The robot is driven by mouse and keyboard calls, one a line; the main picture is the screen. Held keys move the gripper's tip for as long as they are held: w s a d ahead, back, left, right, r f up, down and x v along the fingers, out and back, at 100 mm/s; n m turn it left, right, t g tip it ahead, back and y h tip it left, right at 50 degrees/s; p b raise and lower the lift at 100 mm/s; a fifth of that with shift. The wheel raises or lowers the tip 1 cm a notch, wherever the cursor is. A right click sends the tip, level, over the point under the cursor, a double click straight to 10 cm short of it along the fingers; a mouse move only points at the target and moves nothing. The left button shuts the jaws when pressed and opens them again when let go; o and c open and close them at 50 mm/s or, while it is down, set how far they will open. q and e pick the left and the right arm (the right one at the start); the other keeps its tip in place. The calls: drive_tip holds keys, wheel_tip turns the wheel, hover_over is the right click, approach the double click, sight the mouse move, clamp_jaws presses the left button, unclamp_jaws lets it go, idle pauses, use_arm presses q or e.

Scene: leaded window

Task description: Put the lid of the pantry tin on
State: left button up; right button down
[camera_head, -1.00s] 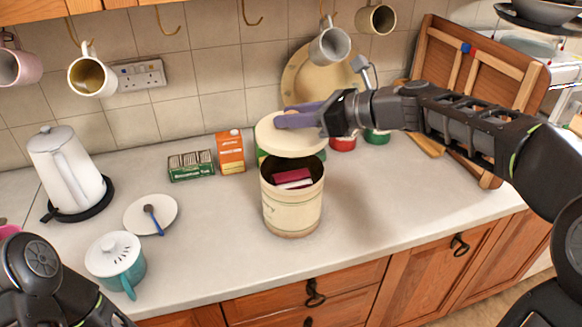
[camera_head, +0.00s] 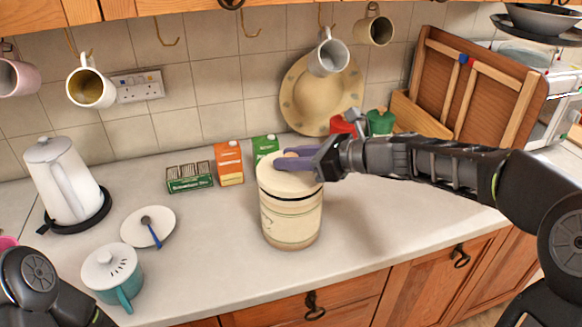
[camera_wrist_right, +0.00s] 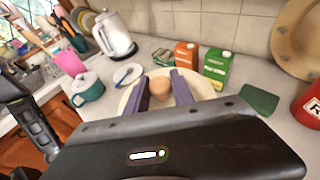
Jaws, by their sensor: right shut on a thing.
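The pantry tin (camera_head: 291,225) is cream with thin bands and stands upright on the counter. Its cream lid (camera_head: 283,182) is over the mouth, roughly level, with a thin dark line between lid and tin. I cannot tell whether it is fully seated. My right gripper (camera_head: 291,158) comes in from the right, its purple fingers shut on the lid's round wooden knob (camera_wrist_right: 160,88). The lid hides the inside of the tin. In the right wrist view the lid's rim (camera_wrist_right: 205,88) shows behind the fingers (camera_wrist_right: 159,92). Part of my left arm shows, without its gripper.
Behind the tin stand a green carton (camera_head: 264,147), an orange carton (camera_head: 229,163) and a green box (camera_head: 189,178). A kettle (camera_head: 62,180), a plate (camera_head: 135,222) and a teal lidded pot (camera_head: 113,275) are at left. The counter right of the tin is clear.

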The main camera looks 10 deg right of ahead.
drive_tip(key=shift+f, duration=1.2)
drive_tip(key=shift+f, duration=0.1)
drive_tip(key=c, duration=1.1)
unclamp_jaws()
drive_tip(key=b+v, duration=0.1)
drive_tip(key=v, duration=1.1)
